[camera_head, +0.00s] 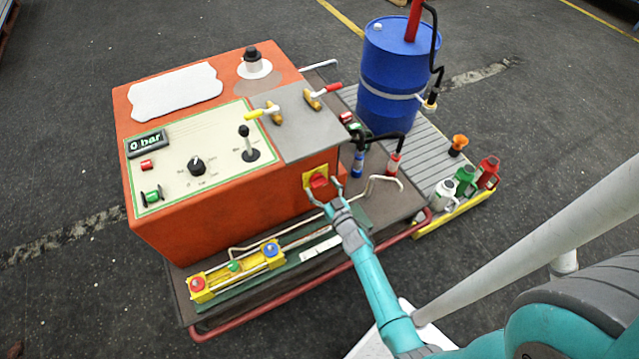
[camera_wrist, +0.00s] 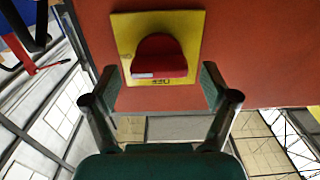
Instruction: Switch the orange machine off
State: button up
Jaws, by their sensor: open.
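The orange machine (camera_head: 235,212) stands on a cart at the centre of the head view. A red rotary switch (camera_head: 319,181) on a yellow plate sits on its side near the right corner. My gripper (camera_head: 325,192) is open in front of the switch. In the wrist view its fingers (camera_wrist: 158,88) stand left and right of the knob, apart from it.
The panel has a display (camera_head: 147,143) reading 0 bar, a black knob (camera_head: 196,166) and levers. A yellow block with red, green and blue buttons (camera_head: 234,267) lies below the machine. A blue barrel (camera_head: 392,75) and several small bottles stand right. Dark floor surrounds the cart.

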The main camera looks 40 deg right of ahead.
jog(key=shift+x, duration=0.9)
jog(key=c, duration=1.2)
jog(key=shift+o, duration=0.2)
